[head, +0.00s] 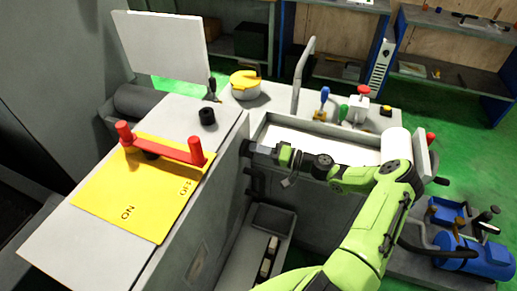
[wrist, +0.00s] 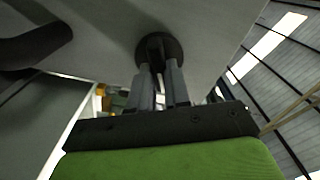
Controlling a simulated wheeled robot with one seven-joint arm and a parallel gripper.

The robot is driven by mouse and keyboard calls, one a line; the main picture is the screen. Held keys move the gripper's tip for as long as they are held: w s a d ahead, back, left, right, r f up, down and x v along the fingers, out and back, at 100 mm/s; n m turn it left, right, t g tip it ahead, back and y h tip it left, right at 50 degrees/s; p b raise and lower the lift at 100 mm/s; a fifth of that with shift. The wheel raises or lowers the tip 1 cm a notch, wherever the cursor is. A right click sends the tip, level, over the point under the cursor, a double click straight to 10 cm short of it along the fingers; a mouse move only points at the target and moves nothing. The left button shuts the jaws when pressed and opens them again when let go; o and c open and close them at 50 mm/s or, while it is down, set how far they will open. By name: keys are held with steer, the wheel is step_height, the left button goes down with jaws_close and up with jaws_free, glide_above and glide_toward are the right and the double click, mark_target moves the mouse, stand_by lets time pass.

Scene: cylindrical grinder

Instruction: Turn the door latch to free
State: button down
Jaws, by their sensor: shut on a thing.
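The door latch (wrist: 158,48) is a dark round knob with a narrow grip piece, on a grey panel (wrist: 105,30) in the wrist view. My gripper (wrist: 161,75) has its two fingers on either side of the grip piece and is shut on it. The fingers hide much of the piece, so its exact turn is hard to read. In the head view my gripper (head: 250,148) reaches left to the side of the grey machine housing, and the latch there is hidden behind it.
On the housing top are a yellow plate (head: 125,200) with a red handle (head: 165,150) and a black knob (head: 207,116). A grey tray (head: 270,222) lies below my gripper.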

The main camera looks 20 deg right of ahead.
steer(key=m, duration=0.5)
steer(key=shift+p, duration=0.4)
steer(key=shift+f, duration=0.1)
steer(key=c, duration=1.1)
jaws_free()
steer(key=shift+d, duration=0.1)
steer(key=v, duration=1.5)
steer(key=shift+s+d, duration=0.2)
steer(key=shift+s, duration=0.05)
